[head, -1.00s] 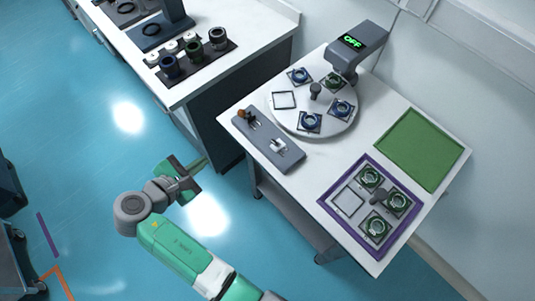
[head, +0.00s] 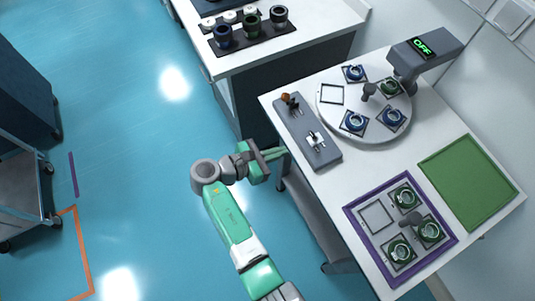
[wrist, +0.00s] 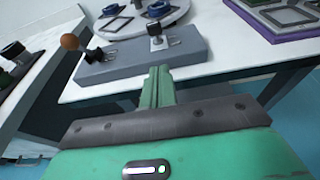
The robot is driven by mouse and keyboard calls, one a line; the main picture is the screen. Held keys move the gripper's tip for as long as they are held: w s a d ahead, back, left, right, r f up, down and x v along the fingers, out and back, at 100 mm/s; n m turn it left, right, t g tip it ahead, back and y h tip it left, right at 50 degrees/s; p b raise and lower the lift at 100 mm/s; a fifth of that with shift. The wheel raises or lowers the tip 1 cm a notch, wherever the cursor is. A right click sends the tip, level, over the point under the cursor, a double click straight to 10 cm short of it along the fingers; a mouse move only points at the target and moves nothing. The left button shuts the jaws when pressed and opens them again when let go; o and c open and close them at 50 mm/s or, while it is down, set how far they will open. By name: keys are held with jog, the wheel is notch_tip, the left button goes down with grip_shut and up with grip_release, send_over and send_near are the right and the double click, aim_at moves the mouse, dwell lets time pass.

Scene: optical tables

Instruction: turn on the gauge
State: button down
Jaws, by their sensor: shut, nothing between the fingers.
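The gauge (head: 428,55) is a dark grey head on a post at the back of the white table, and its green display reads OFF. A grey switch panel (head: 322,155) lies along the table's left edge. It carries a lever with an orange-brown knob (head: 286,97) and a second switch with a white and dark handle (head: 315,138). The panel also shows in the wrist view (wrist: 190,60), with the knob (wrist: 69,41) at left and the second switch (wrist: 155,34) nearer the middle. My gripper (head: 284,152) is shut and empty, just off the table's left edge, apart from the panel.
A round white turntable (head: 378,128) holds several lens mounts under the gauge. A purple-rimmed tray (head: 366,242) with green-ringed mounts and a green mat (head: 470,180) lie at the right. A second bench (head: 230,62) stands behind left.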

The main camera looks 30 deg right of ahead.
aim_at(313, 135)
jog(key=d, duration=0.5)
jog(key=shift+s+d+r, duration=0.15)
jog(key=shift+s+d, duration=0.15)
jog(key=shift+d, duration=0.1)
jog(key=shift+d+r+b, duration=0.3)
jog(key=shift+d+r, duration=0.05)
jog(key=shift+d, duration=0.15)
jog(key=shift+r, duration=0.1)
